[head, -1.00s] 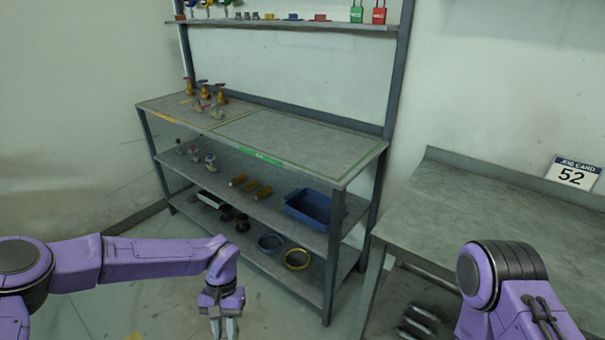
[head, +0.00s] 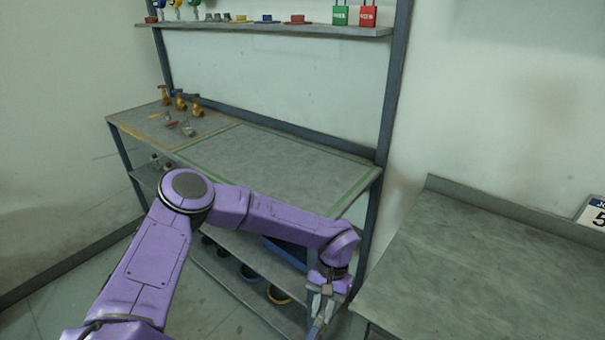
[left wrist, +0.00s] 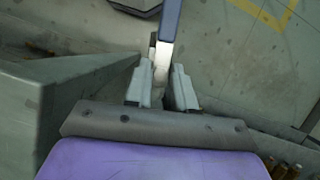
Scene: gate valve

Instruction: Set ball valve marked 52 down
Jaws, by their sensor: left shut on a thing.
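My left gripper (head: 325,288) hangs in front of the shelf unit's right end, near the grey table's left corner. In the left wrist view (left wrist: 161,82) its fingers are closed on a flat metal bar with a blue sleeve (left wrist: 170,20), which looks like a valve lever. The held thing's body and any mark on it are hidden. Several brass valves (head: 180,102) stand at the bench top's left end, with others (head: 187,129) in front of them. Their marks are too small to read. My right gripper is out of view.
The green-edged zone (head: 270,163) of the bench is clear. The grey table (head: 450,270) at right is bare apart from a partly cut-off job card (head: 592,213). A blue bin (head: 287,250) and rings (head: 277,294) sit on lower shelves, partly behind my arm.

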